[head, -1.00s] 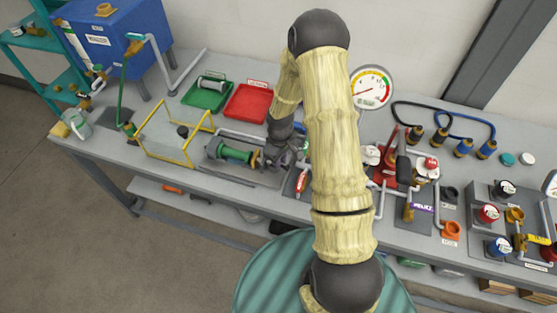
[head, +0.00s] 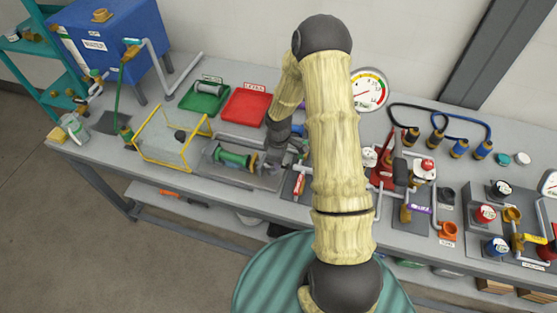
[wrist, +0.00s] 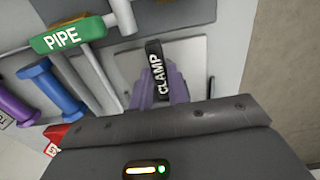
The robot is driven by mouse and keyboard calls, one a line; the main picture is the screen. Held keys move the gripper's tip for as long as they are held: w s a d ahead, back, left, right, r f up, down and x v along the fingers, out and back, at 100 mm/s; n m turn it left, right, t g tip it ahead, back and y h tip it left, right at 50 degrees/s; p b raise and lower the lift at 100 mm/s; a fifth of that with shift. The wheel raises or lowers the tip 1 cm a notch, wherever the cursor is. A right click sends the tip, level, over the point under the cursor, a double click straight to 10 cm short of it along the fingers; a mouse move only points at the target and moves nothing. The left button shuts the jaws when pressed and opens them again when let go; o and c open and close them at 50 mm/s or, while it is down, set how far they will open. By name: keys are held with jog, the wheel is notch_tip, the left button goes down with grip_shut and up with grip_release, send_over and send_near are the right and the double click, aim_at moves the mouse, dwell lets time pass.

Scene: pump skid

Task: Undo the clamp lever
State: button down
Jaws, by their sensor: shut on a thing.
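The clamp lever (wrist: 155,72) is black with the word CLAMP in white, and it stands upright in the wrist view, over a pale plate. My gripper (wrist: 172,92) reaches up from the bottom of that view. Its purplish fingers are shut on the lever, one on each side. In the head view my gripper (head: 274,160) is low over the bench, at the right end of the grey fixture with the green cylinder (head: 236,159). My arm and wrist hide the lever there.
A green PIPE tag (wrist: 66,34) and blue and purple cylinders lie left of the lever. A yellow-framed clear guard (head: 172,138) stands left of the fixture. Green and red trays (head: 246,107) are behind. A red device (head: 383,170) stands to the right.

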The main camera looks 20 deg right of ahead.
jog(key=c, duration=1.6)
grip_release()
jog(key=shift+r, duration=0.1)
notch_tip(320, 180, up, 17)
jog(key=shift+r+b, duration=0.2)
jog(key=shift+b, duration=0.95)
jog(key=s+a+r+m+t, duration=0.1)
jog(key=s+m, duration=0.2)
jog(key=s, duration=0.2)
jog(key=s+a+r+m, duration=0.1)
jog(key=s+m, duration=0.3)
jog(key=s, duration=0.1)
jog(key=s+a+r+m+t, duration=0.1)
jog(key=s+a+r+m, duration=0.1)
jog(key=s+m, duration=0.2)
jog(key=shift+s+a+t, duration=0.1)
jog(key=shift+s+t, duration=0.2)
jog(key=shift+s, duration=0.7)
